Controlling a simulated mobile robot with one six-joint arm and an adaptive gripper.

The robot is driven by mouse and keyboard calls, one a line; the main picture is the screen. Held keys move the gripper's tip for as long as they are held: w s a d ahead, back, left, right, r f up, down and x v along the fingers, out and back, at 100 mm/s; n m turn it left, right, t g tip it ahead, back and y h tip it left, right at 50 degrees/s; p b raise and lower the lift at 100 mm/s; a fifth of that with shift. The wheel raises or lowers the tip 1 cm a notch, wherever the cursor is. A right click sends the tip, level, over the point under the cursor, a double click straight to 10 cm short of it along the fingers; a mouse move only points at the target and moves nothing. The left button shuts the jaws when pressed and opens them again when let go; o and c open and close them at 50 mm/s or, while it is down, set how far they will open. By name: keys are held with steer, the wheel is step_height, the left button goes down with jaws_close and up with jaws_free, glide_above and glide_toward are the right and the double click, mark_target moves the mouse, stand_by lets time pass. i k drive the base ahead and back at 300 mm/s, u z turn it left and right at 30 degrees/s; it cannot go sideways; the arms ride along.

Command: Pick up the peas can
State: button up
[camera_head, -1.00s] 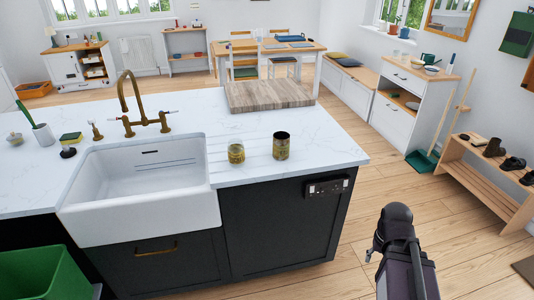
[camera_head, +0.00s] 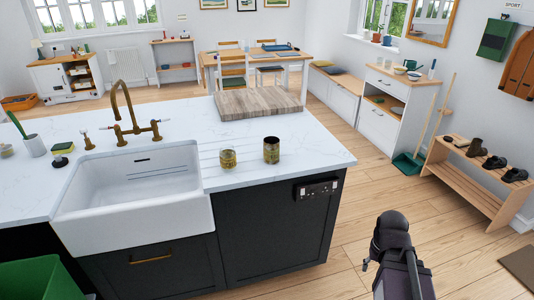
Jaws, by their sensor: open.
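Two cans stand upright near the front edge of the white worktop, right of the sink. The left can (camera_head: 228,159) has a yellowish-green label. The right can (camera_head: 271,150) is a little taller and darker, with a brownish label and a dark top. The labels are too small to read, so I cannot tell for certain which one holds peas; the left one looks greener. My gripper (camera_head: 367,263) is mostly hidden under my dark wrist at the lower right, with only a finger-like tip showing. It is open, over the floor, well apart from both cans.
The island worktop (camera_head: 310,157) holds a white sink (camera_head: 130,180), a brass tap (camera_head: 125,110) and a wooden board (camera_head: 258,102) behind the cans. A green bin (camera_head: 40,280) stands at the lower left. A shoe rack (camera_head: 465,178) is at the right. The floor between is clear.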

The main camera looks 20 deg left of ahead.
mark_target(271, 145)
steer(key=z, duration=0.1)
steer(key=i, duration=0.95)
steer(key=u, duration=0.05)
